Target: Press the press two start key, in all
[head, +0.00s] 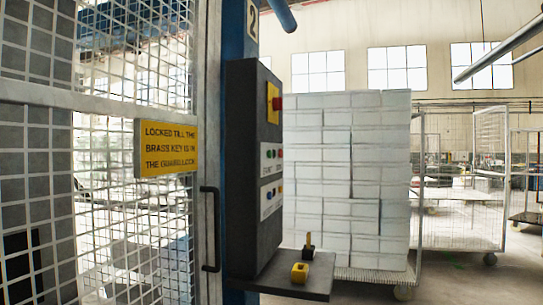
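A dark control box (240,150) stands on the blue post (238,30) marked 2, seen at a steep angle. High on its face is a red button (277,103) on a yellow plate. Below it, a white label plate (270,172) carries a green button (269,154) and small red ones; its lettering is too small to read surely. A lower plate (271,198) has a blue and a yellow button. I cannot tell for certain which is the start key. My gripper is not in view.
A mesh guard door (135,240) with a black handle (209,230) and a yellow sign (166,147) looks closed at left. A shelf (290,282) under the box holds a yellow block (299,272) and a small dark-and-brass item (308,247). White blocks (350,180) are stacked on a cart behind.

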